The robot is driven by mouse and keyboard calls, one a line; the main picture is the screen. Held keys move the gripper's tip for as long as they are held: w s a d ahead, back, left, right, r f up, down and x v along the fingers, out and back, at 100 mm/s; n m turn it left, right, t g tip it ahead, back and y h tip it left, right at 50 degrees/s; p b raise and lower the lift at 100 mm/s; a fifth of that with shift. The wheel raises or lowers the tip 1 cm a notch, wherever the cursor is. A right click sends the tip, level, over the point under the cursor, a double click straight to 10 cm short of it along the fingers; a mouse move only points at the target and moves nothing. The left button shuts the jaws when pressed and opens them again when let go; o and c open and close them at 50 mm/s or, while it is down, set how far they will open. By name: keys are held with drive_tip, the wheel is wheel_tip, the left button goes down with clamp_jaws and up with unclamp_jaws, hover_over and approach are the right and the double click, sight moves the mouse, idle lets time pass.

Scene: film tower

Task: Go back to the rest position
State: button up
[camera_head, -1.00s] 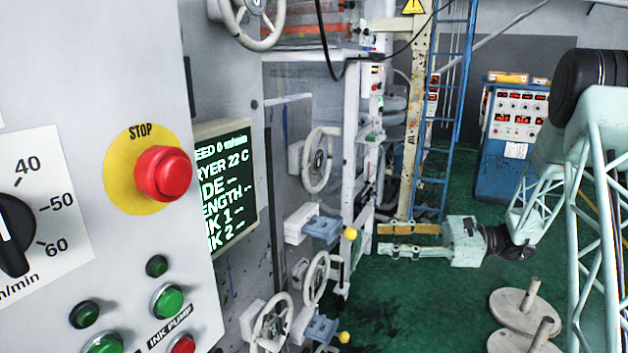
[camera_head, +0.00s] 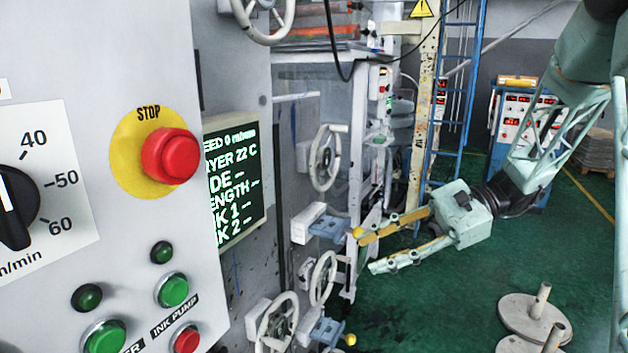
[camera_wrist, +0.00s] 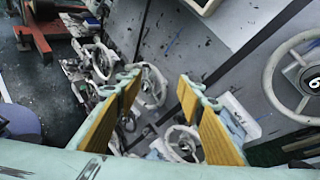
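My gripper (camera_head: 398,246) is in the middle right of the head view. Its two pale green fingers with yellow pads are apart, and nothing is between them. It points left and slightly down, towards the machine's handwheels and yellow-knobbed levers. In the head view the upper finger overlaps a yellow knob; I cannot tell whether they touch. In the wrist view the open fingers (camera_wrist: 160,115) show both yellow pads, with handwheels and the machine's side beyond them.
A control panel (camera_head: 100,240) with a red stop button (camera_head: 170,156) fills the left. Handwheels (camera_head: 324,157) and blue lever blocks (camera_head: 328,228) line the machine. A blue ladder (camera_head: 458,100) and a cabinet (camera_head: 520,125) stand behind. Round bases with posts (camera_head: 532,318) stand on the green floor.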

drive_tip(key=s+a+r+n+g+h+b, duration=0.15)
drive_tip(key=s+n+h, duration=0.35)
drive_tip(key=s, duration=1.1)
drive_tip(key=s+d+n+t+h+b, duration=0.2)
drive_tip(key=s+d+n+t+h, duration=0.1)
drive_tip(key=s, duration=0.6)
drive_tip(key=s+d+n+t+h+b, duration=0.2)
drive_tip(key=s+d+n+t+h, duration=0.1)
drive_tip(key=s, duration=0.7)
drive_tip(key=shift+s+d+f+n+h+b, duration=0.15)
drive_tip(key=shift+d+f+n+h+b, duration=0.25)
drive_tip(key=shift+d+n+h, duration=0.55)
drive_tip(key=shift+d+m, duration=0.25)
drive_tip(key=shift+d, duration=0.2)
drive_tip(key=shift+a, duration=0.1)
